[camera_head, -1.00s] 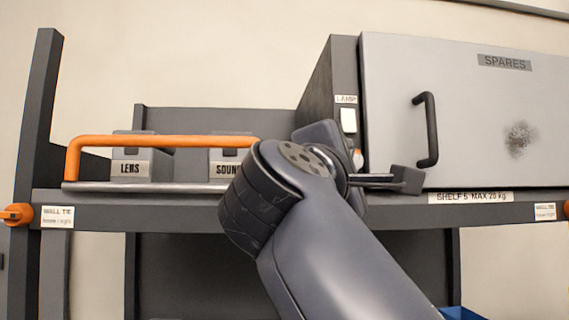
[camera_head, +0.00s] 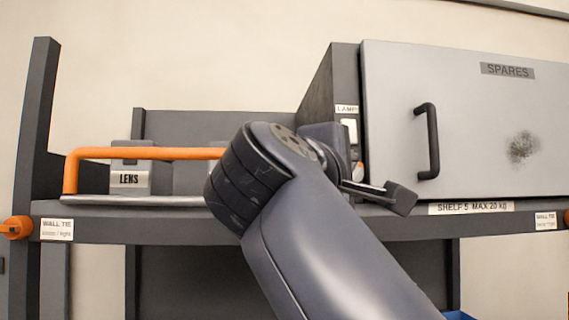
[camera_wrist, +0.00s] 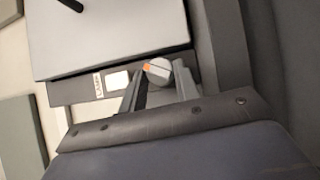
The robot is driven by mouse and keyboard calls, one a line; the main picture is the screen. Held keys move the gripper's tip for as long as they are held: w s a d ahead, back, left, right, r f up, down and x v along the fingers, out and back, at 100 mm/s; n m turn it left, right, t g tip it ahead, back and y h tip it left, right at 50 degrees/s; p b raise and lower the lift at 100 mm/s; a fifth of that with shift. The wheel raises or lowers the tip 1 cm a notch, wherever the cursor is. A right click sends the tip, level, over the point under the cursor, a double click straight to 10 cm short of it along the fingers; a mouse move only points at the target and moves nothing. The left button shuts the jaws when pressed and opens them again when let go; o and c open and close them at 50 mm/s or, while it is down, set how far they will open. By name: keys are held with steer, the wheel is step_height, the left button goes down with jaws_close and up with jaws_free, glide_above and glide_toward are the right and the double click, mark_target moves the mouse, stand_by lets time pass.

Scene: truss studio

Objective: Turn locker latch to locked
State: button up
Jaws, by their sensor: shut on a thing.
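The locker latch is a small round pale-grey knob (camera_wrist: 158,69) with an orange mark, seen in the wrist view on the dark side strip of the SPARES locker (camera_head: 470,120). My gripper (camera_wrist: 160,76) has one finger on each side of the knob and is shut on it. The orange mark lies on the knob's left side in the wrist view.
A LAMP label (camera_head: 347,109) and white plate (camera_head: 349,131) sit close to the latch. An orange rail (camera_head: 150,153) runs along the shelf at left, in front of a LENS box (camera_head: 130,178). The shelf edge (camera_head: 150,230) passes behind my arm.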

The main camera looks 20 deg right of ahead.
steer(key=m+y+p, duration=0.1)
steer(key=m+g+y+p, duration=0.1)
steer(key=m+p, duration=0.1)
steer(key=shift+r+m+g, duration=0.25)
steer(key=shift+m+g, duration=0.05)
steer(key=shift+p, duration=0.3)
steer(key=o, duration=1)
steer(key=shift+c, duration=0.2)
steer(key=v, duration=1)
steer(key=shift+s+a+b, duration=0.2)
steer(key=shift+a+b, duration=0.1)
steer(key=shift+b, duration=0.15)
